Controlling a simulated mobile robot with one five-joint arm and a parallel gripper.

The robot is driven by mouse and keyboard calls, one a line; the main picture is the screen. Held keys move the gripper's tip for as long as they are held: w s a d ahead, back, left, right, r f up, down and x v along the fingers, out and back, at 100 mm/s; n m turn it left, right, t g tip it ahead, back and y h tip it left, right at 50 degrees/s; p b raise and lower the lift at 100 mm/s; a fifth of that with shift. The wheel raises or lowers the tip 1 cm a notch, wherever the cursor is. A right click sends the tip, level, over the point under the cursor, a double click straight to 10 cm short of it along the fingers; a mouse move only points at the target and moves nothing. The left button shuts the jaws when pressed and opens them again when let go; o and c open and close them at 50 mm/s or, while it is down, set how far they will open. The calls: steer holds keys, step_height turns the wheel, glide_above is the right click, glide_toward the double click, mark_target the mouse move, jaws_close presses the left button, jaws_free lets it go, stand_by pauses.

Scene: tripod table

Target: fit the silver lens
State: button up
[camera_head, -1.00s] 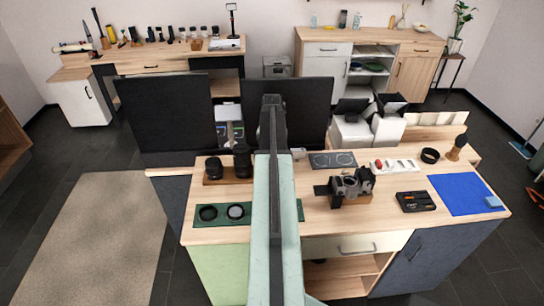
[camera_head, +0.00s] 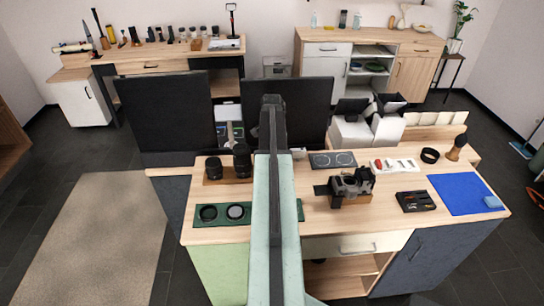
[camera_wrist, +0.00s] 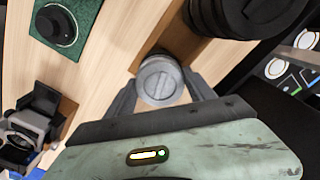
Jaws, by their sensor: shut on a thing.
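In the wrist view, my gripper (camera_wrist: 160,92) is shut on the silver lens (camera_wrist: 160,78), whose round grey end with a raised bar faces the camera. A finger lies on each side of it. Whether the lens still touches the wooden stand (camera_wrist: 174,42) beneath it I cannot tell. The camera body (camera_head: 350,188) sits on a wooden block on the table in the head view; it also shows at the left edge of the wrist view (camera_wrist: 25,128). In the head view, my arm hides the silver lens and my gripper.
Two black lenses (camera_head: 242,162) stand on the wooden stand left of my arm. A green mat (camera_head: 222,222) with round places lies in front of them. A black tool case (camera_head: 416,201) and a blue cloth (camera_head: 462,195) lie at the right. Dark monitors (camera_head: 303,108) rise behind the table.

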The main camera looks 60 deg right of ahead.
steer(key=m, duration=0.3)
steer(key=o, duration=1.1)
steer(key=shift+m, duration=0.6)
steer(key=o, duration=0.7)
steer(key=shift+f, duration=0.1)
